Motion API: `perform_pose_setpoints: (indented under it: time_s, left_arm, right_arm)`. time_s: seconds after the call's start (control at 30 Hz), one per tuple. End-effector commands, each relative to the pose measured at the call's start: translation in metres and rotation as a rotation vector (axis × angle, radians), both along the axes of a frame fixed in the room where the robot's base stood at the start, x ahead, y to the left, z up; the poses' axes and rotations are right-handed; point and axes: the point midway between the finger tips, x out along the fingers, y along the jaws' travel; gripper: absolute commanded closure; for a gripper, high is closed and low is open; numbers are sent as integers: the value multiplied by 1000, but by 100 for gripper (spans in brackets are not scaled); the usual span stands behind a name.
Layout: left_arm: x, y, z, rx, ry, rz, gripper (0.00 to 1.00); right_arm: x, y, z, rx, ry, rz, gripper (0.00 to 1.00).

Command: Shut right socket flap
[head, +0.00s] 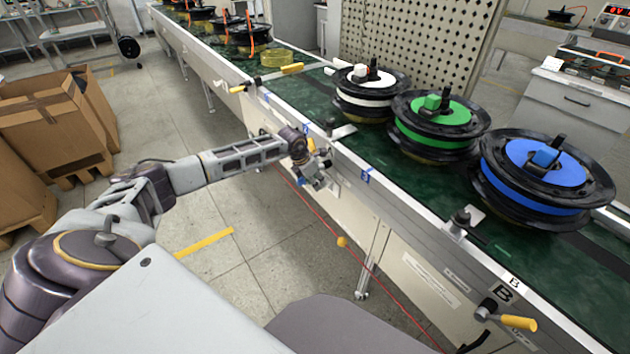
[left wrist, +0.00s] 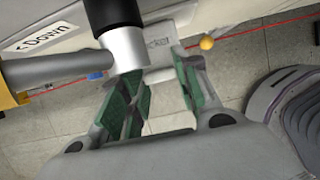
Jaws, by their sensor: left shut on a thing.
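My left gripper (head: 320,178) is at the front side of the conveyor, just below its edge rail. In the left wrist view its two green-padded fingers (left wrist: 160,75) stand a little apart. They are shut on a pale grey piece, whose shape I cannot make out. A black and silver cylinder (left wrist: 124,42) is close to the left finger and covers part of the view. A thick grey bar (left wrist: 55,70) runs to the left of it. I cannot clearly pick out the right socket flap in either view. My right gripper is not in view.
A yellow-handled lever (head: 515,321) marked B is at the lower right. A red cord (head: 385,292) with a yellow ball (head: 342,241) hangs along the conveyor. Cardboard boxes (head: 60,125) stand left.

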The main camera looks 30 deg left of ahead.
Motion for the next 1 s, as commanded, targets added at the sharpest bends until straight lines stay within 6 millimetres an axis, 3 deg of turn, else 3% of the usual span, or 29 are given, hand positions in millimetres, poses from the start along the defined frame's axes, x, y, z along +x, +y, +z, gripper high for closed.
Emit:
perform_pose_setpoints:
  time_s: [0.27, 0.53, 1.0]
  left_arm:
    - [0, 1, -1, -6, -16, 0, 92]
    - [-2, 2, -6, -26, -66, 0, 92]
    - [-6, 3, -20, -93, -227, 1, 92]
  right_arm:
    - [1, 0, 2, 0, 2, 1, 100]
    - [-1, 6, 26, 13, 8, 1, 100]
    - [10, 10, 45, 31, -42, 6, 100]
